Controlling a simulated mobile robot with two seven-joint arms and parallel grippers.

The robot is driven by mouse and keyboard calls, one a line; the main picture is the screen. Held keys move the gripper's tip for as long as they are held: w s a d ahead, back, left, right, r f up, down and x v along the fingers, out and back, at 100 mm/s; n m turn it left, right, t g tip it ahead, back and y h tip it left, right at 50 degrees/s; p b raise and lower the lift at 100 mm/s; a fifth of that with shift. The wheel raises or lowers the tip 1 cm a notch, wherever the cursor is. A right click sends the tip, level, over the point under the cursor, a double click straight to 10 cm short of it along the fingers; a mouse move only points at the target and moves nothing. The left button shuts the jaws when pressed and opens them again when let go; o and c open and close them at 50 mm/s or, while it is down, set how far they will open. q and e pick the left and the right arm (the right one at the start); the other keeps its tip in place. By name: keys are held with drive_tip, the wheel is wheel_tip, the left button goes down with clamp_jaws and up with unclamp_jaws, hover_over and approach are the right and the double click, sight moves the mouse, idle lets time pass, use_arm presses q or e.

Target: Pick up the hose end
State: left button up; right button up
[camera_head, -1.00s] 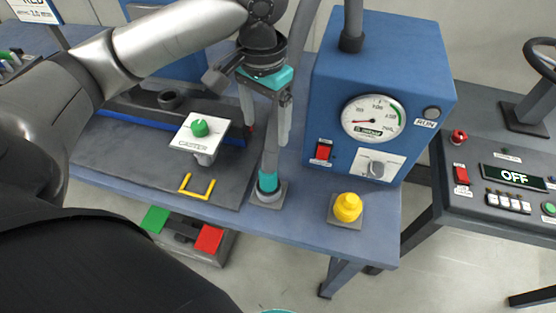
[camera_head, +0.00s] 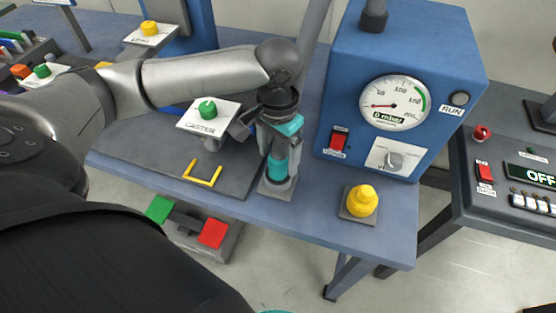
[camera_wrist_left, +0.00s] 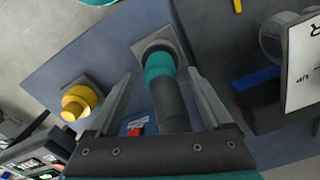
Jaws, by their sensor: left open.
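The hose end (camera_head: 277,167), with a teal collar, stands upright on a small grey plate near the front edge of the blue bench. It also shows in the left wrist view (camera_wrist_left: 158,68), with its dark grey tube running back between the fingers. My left gripper (camera_head: 279,178) is pointing down over the hose end, its fingers on either side of it. In the left wrist view the fingers (camera_wrist_left: 161,80) are apart with gaps beside the hose, so the jaws are open. The gripper hides the upper part of the hose end in the head view. My right gripper is out of view.
A blue pump box with a gauge (camera_head: 395,103) stands right of the gripper. A yellow knob (camera_head: 362,200) sits at the bench's front right. Left are a CASTER plate with a green knob (camera_head: 208,110) and a yellow U-shaped bracket (camera_head: 202,180). A control console (camera_head: 510,190) stands further right.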

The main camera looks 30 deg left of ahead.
use_arm(q)
drive_tip(key=shift+f, duration=0.75)
drive_tip(key=shift+c, duration=0.2)
drive_tip(key=shift+r, duration=0.1)
clamp_jaws()
